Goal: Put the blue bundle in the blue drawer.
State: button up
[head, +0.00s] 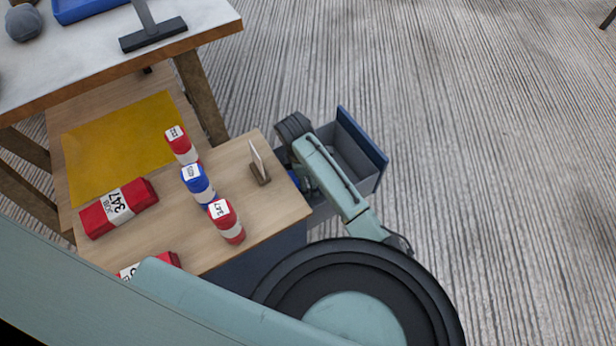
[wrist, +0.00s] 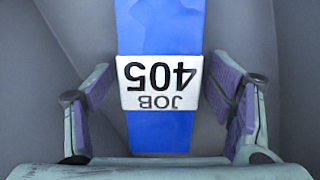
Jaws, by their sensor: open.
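A blue bundle (wrist: 158,132) with a white label reading JOB 405, upside down in the wrist view, lies between and beyond the fingers of my gripper (wrist: 160,80). The fingers stand apart, with a gap on each side of the bundle. Grey walls and a grey floor surround it, like the inside of the drawer. In the head view the blue drawer (head: 362,148) is pulled out from the cabinet, its blue front to the right and its inside grey. My arm reaches over it and hides much of the inside and my fingers.
A yellow mat (head: 115,145) lies behind.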

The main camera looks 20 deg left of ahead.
notch_tip(320, 180, up, 12)
jog(key=a+p, duration=0.1)
jog(key=p, duration=0.2)
jog(key=shift+s+a+r+p, duration=0.15)
jog(key=shift+s+a+p, duration=0.15)
jog(key=shift+s+p, duration=0.1)
